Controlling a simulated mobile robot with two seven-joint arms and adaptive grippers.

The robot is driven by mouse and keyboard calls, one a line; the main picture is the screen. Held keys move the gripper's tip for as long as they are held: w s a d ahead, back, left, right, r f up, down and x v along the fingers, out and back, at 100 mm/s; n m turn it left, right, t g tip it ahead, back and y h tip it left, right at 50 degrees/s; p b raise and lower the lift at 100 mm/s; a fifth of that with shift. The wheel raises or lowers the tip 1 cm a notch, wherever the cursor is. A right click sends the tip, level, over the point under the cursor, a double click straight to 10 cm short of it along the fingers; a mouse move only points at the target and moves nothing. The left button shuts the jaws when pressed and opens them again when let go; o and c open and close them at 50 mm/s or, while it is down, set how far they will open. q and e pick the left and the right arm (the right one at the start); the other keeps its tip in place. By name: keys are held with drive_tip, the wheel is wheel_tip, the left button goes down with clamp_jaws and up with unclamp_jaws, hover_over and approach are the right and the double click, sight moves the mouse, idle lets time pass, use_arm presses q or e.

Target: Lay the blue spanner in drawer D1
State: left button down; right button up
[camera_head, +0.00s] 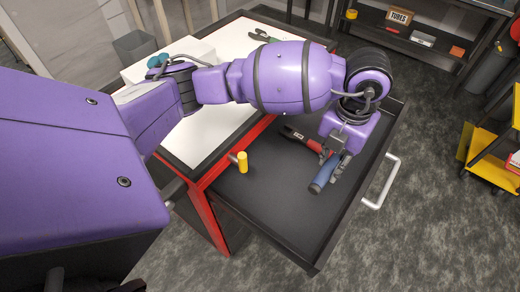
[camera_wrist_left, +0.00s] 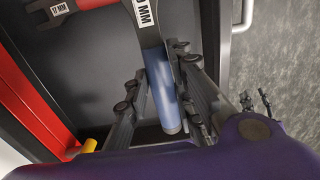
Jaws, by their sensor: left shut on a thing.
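My left gripper (camera_head: 334,160) is shut on the blue spanner (camera_head: 322,178), over the open drawer (camera_head: 270,205). The wrist view shows the left gripper (camera_wrist_left: 160,65) with one finger on each side of the blue spanner's handle (camera_wrist_left: 163,95). Its grey head carries a white label ending in "MM". I cannot tell whether the spanner touches the drawer floor. No drawer label is readable. My right gripper is not in view.
A red spanner (camera_head: 301,139) lies in the drawer beside the blue one; the wrist view shows its "MM" label. A yellow cylinder (camera_head: 242,162) is near the cabinet side. The drawer's front half is clear, with a pale handle (camera_head: 382,182) outside. A green-handled tool (camera_head: 262,35) lies on the bench.

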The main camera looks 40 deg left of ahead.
use_arm(q)
approach(297, 200)
drive_tip(key=shift+w+d+f+p, duration=0.35)
drive_tip(key=shift+w+d+f, duration=0.05)
drive_tip(key=shift+w+f, duration=0.25)
drive_tip(key=shift+s+a+f, duration=0.3)
drive_tip(key=shift+s+f, duration=0.2)
drive_tip(key=shift+f, duration=0.25)
drive_tip(key=shift+s+f, duration=0.2)
drive_tip(key=shift+f, duration=1.65)
drive_tip(key=c, duration=1.9)
unclamp_jaws()
drive_tip(key=shift+f, duration=0.15)
drive_tip(key=shift+c, duration=0.2)
drive_tip(key=o, duration=0.4)
drive_tip(key=shift+a, duration=0.1)
wheel_tip(297, 200, up, 13)
drive_tip(key=shift+f+p, duration=0.2)
drive_tip(key=shift+p, duration=0.1)
